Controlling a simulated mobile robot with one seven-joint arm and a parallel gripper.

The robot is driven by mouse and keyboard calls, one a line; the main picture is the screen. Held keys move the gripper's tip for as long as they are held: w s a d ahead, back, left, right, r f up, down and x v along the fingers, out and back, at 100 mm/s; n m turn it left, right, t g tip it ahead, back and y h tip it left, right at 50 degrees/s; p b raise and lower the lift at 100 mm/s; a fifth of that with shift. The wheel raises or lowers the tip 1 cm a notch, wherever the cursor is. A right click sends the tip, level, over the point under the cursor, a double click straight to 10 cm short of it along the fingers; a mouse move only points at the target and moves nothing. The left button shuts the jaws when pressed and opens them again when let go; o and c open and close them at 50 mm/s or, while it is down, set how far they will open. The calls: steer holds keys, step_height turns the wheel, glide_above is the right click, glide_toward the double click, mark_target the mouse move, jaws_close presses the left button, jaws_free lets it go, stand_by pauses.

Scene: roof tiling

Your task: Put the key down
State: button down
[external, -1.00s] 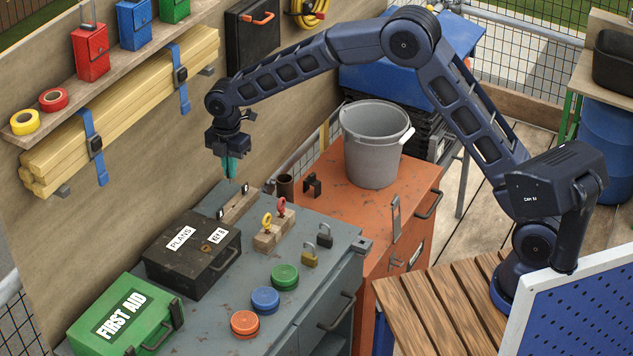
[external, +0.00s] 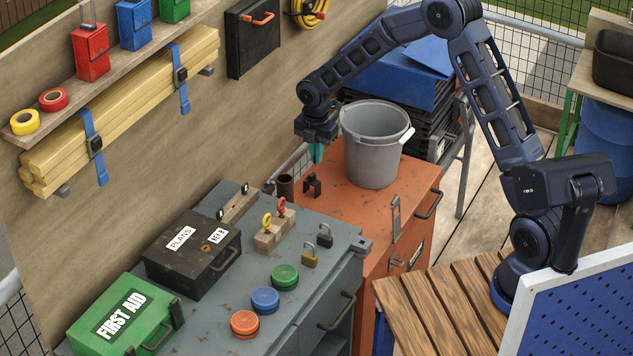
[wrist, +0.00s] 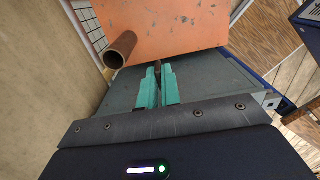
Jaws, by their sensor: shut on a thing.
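My gripper (external: 316,152) hangs over the left part of the orange cabinet, left of the grey bucket. Its teal fingers (wrist: 157,90) are shut on a small dark brown thing (wrist: 157,67), taken to be the key; only a bit of it shows between the fingertips. In the external view it is too small to make out. A yellow-headed key (external: 267,219) and a red-headed key (external: 281,204) stand in a wooden block (external: 272,238) on the grey cabinet. Two padlocks, brass (external: 309,257) and dark (external: 325,238), are beside them.
A brown tube (external: 285,187) stands near the wall and also shows in the wrist view (wrist: 120,48). A small black bracket (external: 312,184) is below my gripper. The bucket (external: 374,150) stands right. The orange top (external: 345,205) has free room in front.

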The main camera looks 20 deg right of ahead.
steer(key=d+f, duration=0.4)
steer(key=d, duration=1)
step_height(320, 180, down, 20)
steer(key=shift+s+a+r, duration=0.1)
steer(key=shift+r, duration=0.05)
steer(key=c, duration=2)
jaws_free()
steer(key=shift+c, duration=0.2)
steer(key=o, duration=0.4)
steer(key=shift+o, duration=0.2)
